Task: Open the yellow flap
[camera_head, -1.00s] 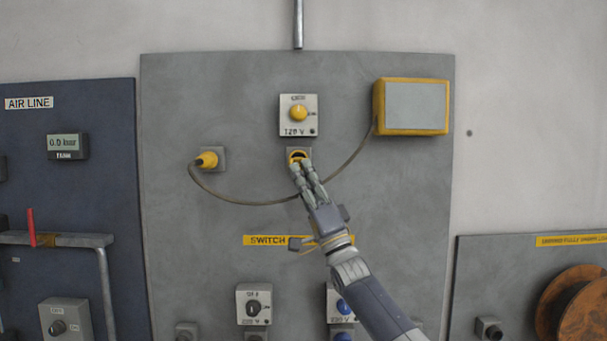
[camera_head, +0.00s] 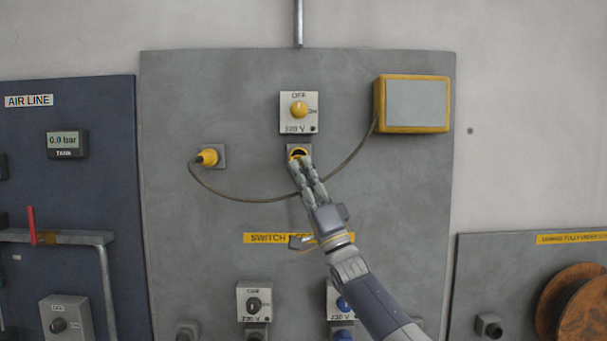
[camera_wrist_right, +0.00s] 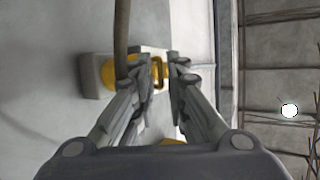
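The yellow-rimmed socket (camera_head: 299,152) sits on a small grey plate below the white switch box in the head view. A dark opening shows inside its yellow rim; I cannot clearly make out the flap apart from the rim. My right gripper (camera_head: 301,163) reaches up from below right, its fingertips at the socket's lower edge. In the right wrist view the fingers (camera_wrist_right: 155,76) are apart, with the yellow rim (camera_wrist_right: 158,72) showing between them and nothing gripped. Whether they touch the rim I cannot tell. My left gripper is out of view.
A switch box with a yellow knob (camera_head: 299,110) is just above the socket. A yellow plug (camera_head: 208,157) sits to the left; its cable (camera_head: 240,202) hangs past my fingers up to the yellow-framed box (camera_head: 415,104). More switches (camera_head: 254,304) are lower on the panel.

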